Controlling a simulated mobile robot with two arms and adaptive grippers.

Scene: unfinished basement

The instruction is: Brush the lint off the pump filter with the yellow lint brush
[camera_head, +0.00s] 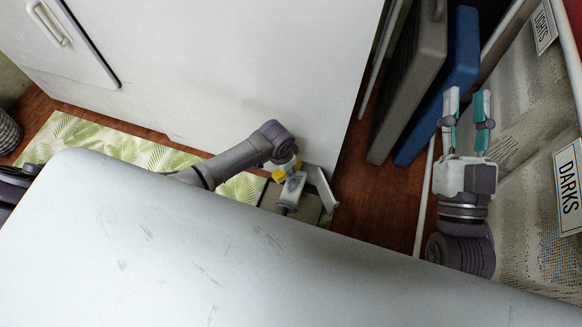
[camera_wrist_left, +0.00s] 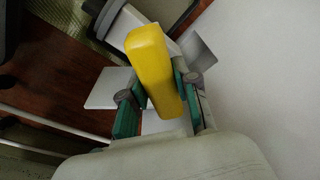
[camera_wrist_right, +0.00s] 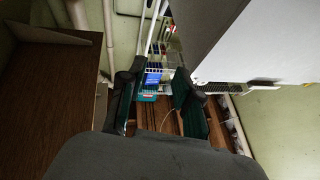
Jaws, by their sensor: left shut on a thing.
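My left gripper (camera_wrist_left: 156,96) is shut on the yellow lint brush (camera_wrist_left: 155,62), which lies between its green-lined fingers. In the head view the brush (camera_head: 283,171) shows as a small yellow patch low in front of the white machine. A light grey piece (camera_head: 291,191) is just below the brush there; I cannot tell whether it is the pump filter or whether the brush touches it. A thin pale flap (camera_head: 325,189) stands beside it. No lint can be made out. My right gripper (camera_head: 467,93) is open and empty, at the right beside the hampers.
The white machine (camera_head: 240,60) rises behind my left arm. A white surface (camera_head: 180,240) fills the foreground. Grey (camera_head: 414,75) and blue (camera_head: 447,85) panels lean right of the machine. Hampers labelled LIGHTS and DARKS (camera_head: 567,187) line the right. A leaf-patterned rug (camera_head: 85,138) covers some floor.

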